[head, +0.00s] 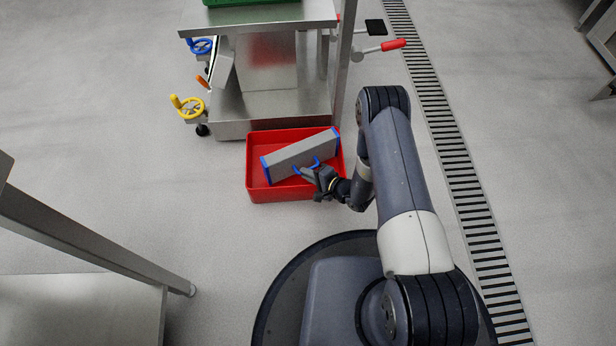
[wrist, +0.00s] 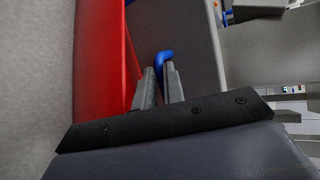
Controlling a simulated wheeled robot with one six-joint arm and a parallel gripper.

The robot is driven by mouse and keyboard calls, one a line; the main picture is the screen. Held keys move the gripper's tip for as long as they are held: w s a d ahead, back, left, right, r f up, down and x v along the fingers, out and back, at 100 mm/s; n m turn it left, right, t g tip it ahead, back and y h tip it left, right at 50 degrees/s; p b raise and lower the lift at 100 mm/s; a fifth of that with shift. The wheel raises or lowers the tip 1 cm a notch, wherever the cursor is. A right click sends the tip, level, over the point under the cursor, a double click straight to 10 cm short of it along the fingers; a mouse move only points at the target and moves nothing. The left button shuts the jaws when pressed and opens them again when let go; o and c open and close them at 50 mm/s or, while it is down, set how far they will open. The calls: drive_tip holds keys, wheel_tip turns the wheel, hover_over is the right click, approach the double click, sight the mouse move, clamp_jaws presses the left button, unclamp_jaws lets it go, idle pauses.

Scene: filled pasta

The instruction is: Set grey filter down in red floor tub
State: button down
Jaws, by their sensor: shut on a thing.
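The grey filter (head: 297,156) is a long grey block with blue end caps and a blue handle on its near side. It lies slanted within the outline of the red floor tub (head: 256,192), its right end higher in the picture. I cannot tell whether it touches the tub's bottom. My gripper (head: 305,172) is shut on the blue handle of the filter. In the wrist view the fingers (wrist: 160,86) close on the blue handle, with the grey filter (wrist: 185,35) behind it and the red tub wall (wrist: 100,60) to the left.
A steel machine frame (head: 270,110) with yellow and blue handwheels stands just behind the tub. A slotted floor drain (head: 455,150) runs along the right. A steel table (head: 80,300) stands at the lower left. The floor left of the tub is clear.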

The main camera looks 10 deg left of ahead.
drive_tip(key=shift+f, duration=0.1)
drive_tip(key=shift+f, duration=0.25)
drive_tip(key=shift+f, duration=0.35)
drive_tip(key=c, duration=1.8)
unclamp_jaws()
drive_tip(key=shift+f, duration=0.1)
drive_tip(key=shift+s, duration=0.1)
